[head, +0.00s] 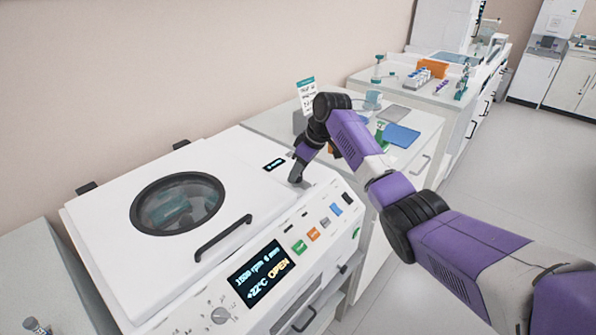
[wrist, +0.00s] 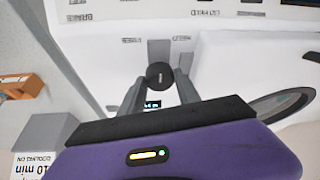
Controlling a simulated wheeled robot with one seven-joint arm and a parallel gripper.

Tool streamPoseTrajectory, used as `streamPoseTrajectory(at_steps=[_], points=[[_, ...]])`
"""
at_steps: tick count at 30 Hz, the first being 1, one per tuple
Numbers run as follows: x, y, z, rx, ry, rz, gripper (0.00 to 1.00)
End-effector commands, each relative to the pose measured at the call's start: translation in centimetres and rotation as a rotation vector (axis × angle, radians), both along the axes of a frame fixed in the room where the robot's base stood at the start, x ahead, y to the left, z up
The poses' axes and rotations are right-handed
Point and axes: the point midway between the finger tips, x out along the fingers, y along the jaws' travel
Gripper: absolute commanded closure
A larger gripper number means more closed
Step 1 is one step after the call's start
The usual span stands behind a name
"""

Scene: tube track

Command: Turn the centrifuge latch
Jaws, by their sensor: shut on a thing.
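The white centrifuge (head: 100,240) fills the lower left of the head view. Its lid (head: 110,205) is down, with a round window and a dark bar handle (head: 223,238). The display (head: 258,272) reads 1500 rpm, 5 min, +22°C and OPEN. My gripper (head: 296,179) reaches down onto the right part of the machine's top. In the wrist view my gripper (wrist: 160,82) has its two grey fingers closed around the latch's round dark knob (wrist: 160,75). A grey strip (wrist: 159,50) shows just beyond the knob. In the head view my gripper mostly hides the latch.
Colored buttons (head: 313,234) and a dial (head: 220,315) line the front panel. A bench with a blue pad (head: 402,135) and small labware stands to the right, behind my arm. An orange item (wrist: 22,86) shows at the wrist view's left. Floor at right is clear.

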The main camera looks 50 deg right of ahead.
Motion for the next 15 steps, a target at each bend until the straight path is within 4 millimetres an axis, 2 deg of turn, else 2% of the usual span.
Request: streamPoseTrajectory(at_steps=[8, 15], points=[[0.01, 0.24, 0.33, 0.001, 0.001, -0.096, 1.0], [0.03, 0.44, 0.49, 0.001, 0.0, -0.287, 1.0]])
